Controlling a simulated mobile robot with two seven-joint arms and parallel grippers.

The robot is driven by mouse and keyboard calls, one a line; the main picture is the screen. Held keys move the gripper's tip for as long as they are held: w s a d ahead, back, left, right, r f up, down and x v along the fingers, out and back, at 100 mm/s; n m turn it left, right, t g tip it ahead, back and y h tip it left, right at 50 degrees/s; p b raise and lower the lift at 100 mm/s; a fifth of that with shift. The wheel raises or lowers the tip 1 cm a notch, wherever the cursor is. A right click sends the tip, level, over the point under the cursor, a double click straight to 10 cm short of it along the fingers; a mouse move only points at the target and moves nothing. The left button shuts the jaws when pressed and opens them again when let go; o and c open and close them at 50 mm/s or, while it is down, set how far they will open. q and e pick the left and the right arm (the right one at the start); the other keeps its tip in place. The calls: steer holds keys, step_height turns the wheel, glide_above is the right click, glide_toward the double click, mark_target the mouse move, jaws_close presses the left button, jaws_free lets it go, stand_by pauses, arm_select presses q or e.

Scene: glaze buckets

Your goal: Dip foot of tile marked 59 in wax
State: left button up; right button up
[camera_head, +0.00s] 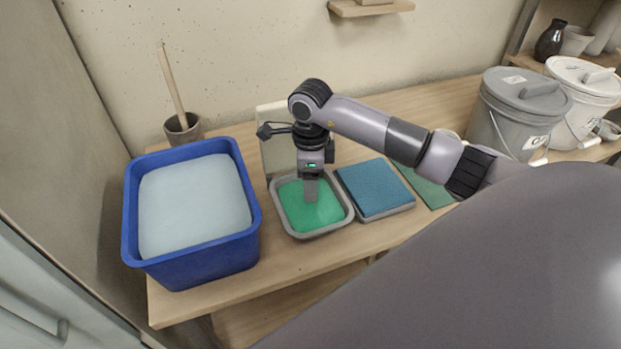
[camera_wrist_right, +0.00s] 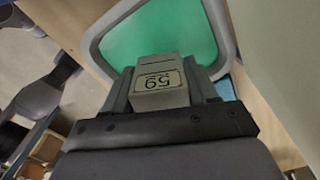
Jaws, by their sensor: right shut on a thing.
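My right gripper (camera_head: 311,174) is shut on a grey tile (camera_head: 310,190), pointing straight down over a grey tray (camera_head: 291,235) of green wax (camera_head: 322,213). In the right wrist view the tile (camera_wrist_right: 160,84) sits between both fingers, with its label reading 59 upside down. The green wax (camera_wrist_right: 160,35) fills the tray beyond it. The tile's lower end is over or at the wax, inside the tray's rim; I cannot tell whether it touches the surface. My left gripper is not in view.
A blue tub (camera_head: 190,262) of pale liquid stands left of the tray. A blue sponge-like pad (camera_head: 376,187) lies close on the right. An upright board (camera_head: 277,145) is behind. Grey (camera_head: 513,115) and white (camera_head: 582,95) buckets stand at far right. The bench front is clear.

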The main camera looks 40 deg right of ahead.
steer(key=shift+f+b, duration=0.55)
steer(key=shift+f, duration=0.25)
steer(key=shift+f, duration=0.25)
steer(key=shift+f+b, duration=0.6)
steer(key=shift+b, duration=0.05)
steer(key=shift+f, duration=0.25)
stand_by(1.1)
steer(key=shift+r+p, duration=0.85)
steer(key=shift+r, duration=0.55)
stand_by(0.6)
